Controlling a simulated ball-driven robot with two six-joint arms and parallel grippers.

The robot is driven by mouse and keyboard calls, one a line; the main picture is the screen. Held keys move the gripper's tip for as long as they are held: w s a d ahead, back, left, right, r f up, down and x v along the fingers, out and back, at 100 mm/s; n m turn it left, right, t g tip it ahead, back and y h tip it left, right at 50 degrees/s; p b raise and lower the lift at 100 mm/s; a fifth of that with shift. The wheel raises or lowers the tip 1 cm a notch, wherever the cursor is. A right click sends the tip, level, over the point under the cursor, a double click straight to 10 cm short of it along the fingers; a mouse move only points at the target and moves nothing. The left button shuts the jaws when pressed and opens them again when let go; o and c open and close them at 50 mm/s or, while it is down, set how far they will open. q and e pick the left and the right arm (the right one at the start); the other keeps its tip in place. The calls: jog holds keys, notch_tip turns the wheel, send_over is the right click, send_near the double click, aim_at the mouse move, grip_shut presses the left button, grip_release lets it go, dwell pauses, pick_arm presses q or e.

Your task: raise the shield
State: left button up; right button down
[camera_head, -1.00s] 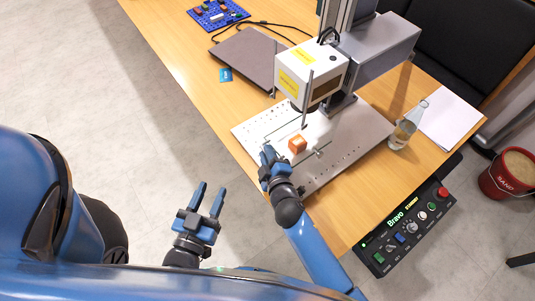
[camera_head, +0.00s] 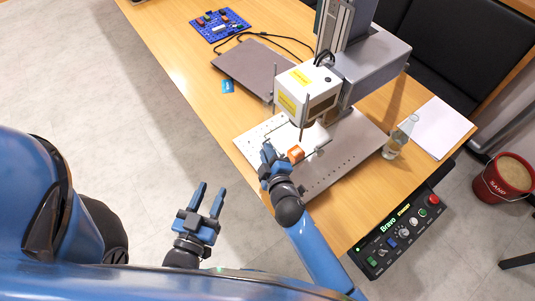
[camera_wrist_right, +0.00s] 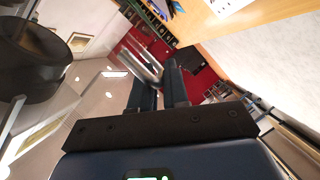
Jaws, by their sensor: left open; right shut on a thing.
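The laser marker's white head (camera_head: 307,90), with yellow labels, hangs above a perforated metal plate (camera_head: 340,165). Thin upright rods (camera_head: 304,118) stand at its near side. I cannot clearly make out a shield panel. An orange block (camera_head: 296,153) sits on the plate. My right gripper (camera_head: 267,152) is at the plate's near left edge, left of the block. In the right wrist view my right gripper (camera_wrist_right: 160,78) is shut on a pale metal bar (camera_wrist_right: 143,63); whether it belongs to the shield is unclear. My left gripper (camera_head: 210,201) is open and empty over the floor.
A control box (camera_head: 402,235) with coloured buttons is at the table's near right edge. A bottle (camera_head: 400,138) and white paper (camera_head: 437,127) are right of the plate. A grey closed laptop (camera_head: 258,70) and a blue brick board (camera_head: 220,25) lie farther back. A red bucket (camera_head: 506,178) is on the floor.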

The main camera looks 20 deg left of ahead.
pick_arm(q)
notch_tip(320, 180, up, 6)
jog(key=p, duration=0.5)
jog(key=shift+r, duration=0.25)
pick_arm(e)
notch_tip(320, 180, up, 8)
jog(key=c, duration=1.2)
grip_release()
pick_arm(q)
notch_tip(320, 180, down, 2)
jog(key=shift+f+b, duration=0.25)
jog(key=shift+b, duration=0.95)
pick_arm(e)
jog(key=v, duration=1)
jog(key=shift+s+d, duration=0.2)
jog(key=shift+s, duration=0.15)
